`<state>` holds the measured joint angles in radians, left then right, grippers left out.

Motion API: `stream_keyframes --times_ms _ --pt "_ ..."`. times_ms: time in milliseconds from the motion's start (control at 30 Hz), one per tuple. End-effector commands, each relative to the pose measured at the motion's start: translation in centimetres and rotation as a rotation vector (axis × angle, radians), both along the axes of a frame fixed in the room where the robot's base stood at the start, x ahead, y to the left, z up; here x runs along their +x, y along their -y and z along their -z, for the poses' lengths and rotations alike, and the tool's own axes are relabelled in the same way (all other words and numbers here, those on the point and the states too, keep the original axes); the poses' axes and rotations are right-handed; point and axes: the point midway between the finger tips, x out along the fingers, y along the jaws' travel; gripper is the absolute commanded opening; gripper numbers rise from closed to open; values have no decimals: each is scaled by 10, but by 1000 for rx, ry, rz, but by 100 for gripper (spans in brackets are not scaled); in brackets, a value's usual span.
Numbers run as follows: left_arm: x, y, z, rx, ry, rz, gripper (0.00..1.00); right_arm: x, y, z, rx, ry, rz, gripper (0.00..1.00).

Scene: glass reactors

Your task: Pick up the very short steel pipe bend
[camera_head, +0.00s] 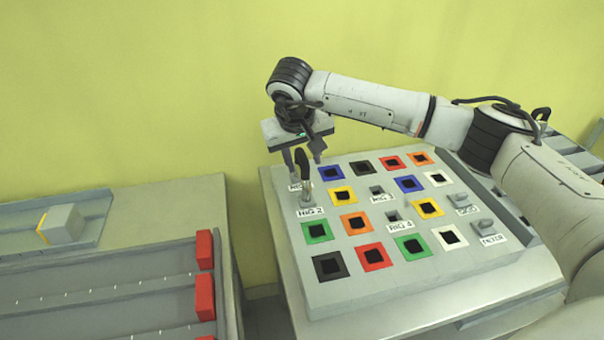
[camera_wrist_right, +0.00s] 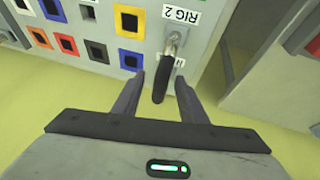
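A small steel piece with a long black upper part (camera_head: 304,166) stands at the RIG 2 label on the panel's far left edge. It is the likeliest match for the pipe bend, but I cannot make out a clear bend. In the right wrist view, its black part (camera_wrist_right: 161,80) lies between my fingers and its steel end (camera_wrist_right: 174,42) meets the panel. My right gripper (camera_head: 307,170) is open, with one finger on each side of the black part; the right wrist view also shows the open gripper (camera_wrist_right: 160,77), with gaps beside the piece. My left gripper is out of view.
The grey panel (camera_head: 340,285) carries coloured square sockets and small grey fittings near its right side. A grey bench (camera_head: 190,195) at left holds a grey block (camera_head: 62,224) and red blocks (camera_head: 205,249). A gap separates bench and panel. A yellow-green wall stands behind.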

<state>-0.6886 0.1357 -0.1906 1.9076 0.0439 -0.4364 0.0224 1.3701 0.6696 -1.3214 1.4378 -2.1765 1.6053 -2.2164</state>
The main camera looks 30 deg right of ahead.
Motion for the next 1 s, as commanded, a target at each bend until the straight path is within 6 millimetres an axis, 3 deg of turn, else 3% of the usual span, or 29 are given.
stream_keyframes --times_ms 267,500,867,1000 --pt "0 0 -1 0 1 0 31 2 1 5 0 1 -1 39" --pt "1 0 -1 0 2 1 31 1 1 5 1 0 -1 0" --pt "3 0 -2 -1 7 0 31 1 2 5 -2 -2 0 0" --pt "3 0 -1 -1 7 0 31 2 2 -7 -3 1 2 0"
